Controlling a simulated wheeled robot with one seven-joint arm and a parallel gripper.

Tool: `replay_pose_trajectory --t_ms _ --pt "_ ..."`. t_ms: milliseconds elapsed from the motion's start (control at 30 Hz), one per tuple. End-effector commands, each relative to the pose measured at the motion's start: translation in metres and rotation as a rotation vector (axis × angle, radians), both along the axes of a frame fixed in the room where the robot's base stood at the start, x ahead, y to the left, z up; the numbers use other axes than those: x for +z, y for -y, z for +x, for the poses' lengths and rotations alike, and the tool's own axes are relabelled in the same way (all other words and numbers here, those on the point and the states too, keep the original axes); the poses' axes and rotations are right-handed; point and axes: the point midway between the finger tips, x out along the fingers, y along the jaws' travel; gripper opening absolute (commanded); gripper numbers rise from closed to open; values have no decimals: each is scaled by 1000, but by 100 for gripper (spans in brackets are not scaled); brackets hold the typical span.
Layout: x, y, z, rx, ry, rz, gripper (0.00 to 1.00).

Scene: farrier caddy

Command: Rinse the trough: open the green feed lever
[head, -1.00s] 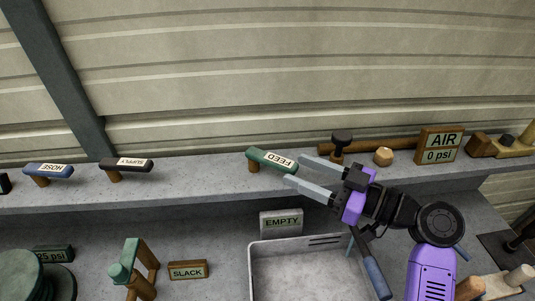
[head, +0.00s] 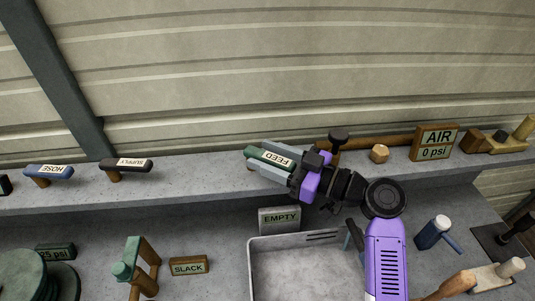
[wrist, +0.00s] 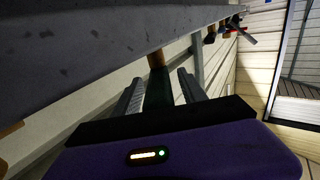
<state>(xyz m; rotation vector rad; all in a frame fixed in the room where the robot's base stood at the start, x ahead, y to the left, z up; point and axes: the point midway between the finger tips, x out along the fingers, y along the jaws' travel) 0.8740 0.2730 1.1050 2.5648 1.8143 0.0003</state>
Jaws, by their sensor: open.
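The green feed lever (head: 258,153), with a white FEED label, sits on the grey shelf at the middle. My gripper (head: 262,163) is open, its two grey fingers on either side of the lever's handle. In the wrist view, the green lever (wrist: 157,92) lies between the two fingers of my gripper (wrist: 158,92), with a gap showing on each side. Its wooden post (wrist: 156,59) shows just beyond. The trough (head: 300,268) is the grey basin below the shelf, with an EMPTY sign (head: 280,219) behind it.
The blue HOSE lever (head: 48,171) and dark SUPPLY lever (head: 126,164) stand left along the shelf (head: 200,185). A dark-topped knob (head: 338,137), a wooden knob (head: 379,153) and the AIR 0 psi sign (head: 436,143) are to the right. A SLACK sign (head: 188,265) is below.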

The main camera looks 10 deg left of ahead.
Motion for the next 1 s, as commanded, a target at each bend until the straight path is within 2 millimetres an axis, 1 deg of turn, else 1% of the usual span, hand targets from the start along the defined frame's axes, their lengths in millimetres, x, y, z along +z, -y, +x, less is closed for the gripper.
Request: replay_pose_trajectory --t_ms 67,100,167,200,333,367,1000 --pt "0 0 0 0 0 0 49" --pt "0 0 0 0 0 0 47" --pt "0 0 0 0 0 0 35" --pt "0 0 0 0 0 0 28" --pt "0 0 0 0 0 0 2" --pt "0 0 0 0 0 0 0" --pt "0 1 0 0 0 0 0"
